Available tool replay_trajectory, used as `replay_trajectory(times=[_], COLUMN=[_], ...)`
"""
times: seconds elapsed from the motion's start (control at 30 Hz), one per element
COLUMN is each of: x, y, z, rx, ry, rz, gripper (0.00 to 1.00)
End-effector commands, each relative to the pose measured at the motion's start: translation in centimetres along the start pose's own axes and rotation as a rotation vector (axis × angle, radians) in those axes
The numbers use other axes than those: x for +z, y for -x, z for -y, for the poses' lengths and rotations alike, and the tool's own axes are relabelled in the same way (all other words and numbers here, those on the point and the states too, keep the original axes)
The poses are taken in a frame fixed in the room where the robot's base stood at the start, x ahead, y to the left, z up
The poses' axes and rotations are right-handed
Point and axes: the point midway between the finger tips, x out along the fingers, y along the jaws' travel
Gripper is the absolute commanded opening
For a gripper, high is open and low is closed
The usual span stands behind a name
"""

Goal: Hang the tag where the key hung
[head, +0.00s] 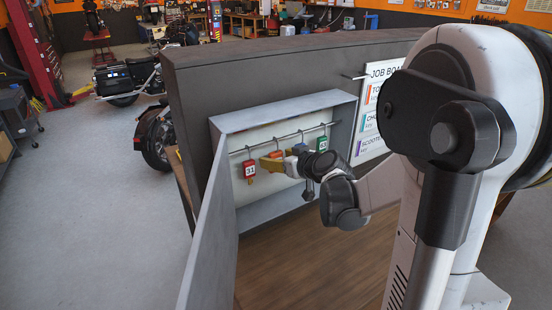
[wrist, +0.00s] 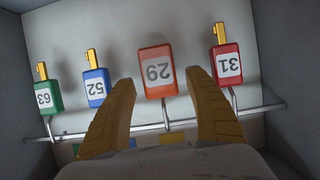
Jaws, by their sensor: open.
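In the wrist view, which shows the cabinet upside down, an orange tag (wrist: 156,70) marked 29 stands between the two fingers of my gripper (wrist: 161,82). The fingers are open, with a visible gap on each side of the tag. A hook runs from the tag's lower end in the picture to the rail (wrist: 70,136); no key shows on this tag. In the head view my gripper (head: 272,163) reaches into the open key cabinet (head: 285,115) and mostly hides the orange tag.
A red tag (wrist: 227,64), a blue tag (wrist: 96,87) and a green tag (wrist: 47,97) hang alongside, each with a brass key. The cabinet door (head: 212,235) is swung open at the left. A job board (head: 370,115) is on the wall to the right.

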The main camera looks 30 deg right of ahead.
Motion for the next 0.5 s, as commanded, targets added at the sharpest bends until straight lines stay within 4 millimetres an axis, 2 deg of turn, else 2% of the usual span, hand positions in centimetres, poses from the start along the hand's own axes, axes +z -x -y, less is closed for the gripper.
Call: replay_trajectory(times=[0.3, 0.5], x=[0.1, 0.0], y=[6.6, 9.8], z=[-0.1, 0.0], rx=[0.003, 0.002], ry=[-0.002, -0.002], rz=[0.0, 0.0], gripper=[0.63, 0.63])
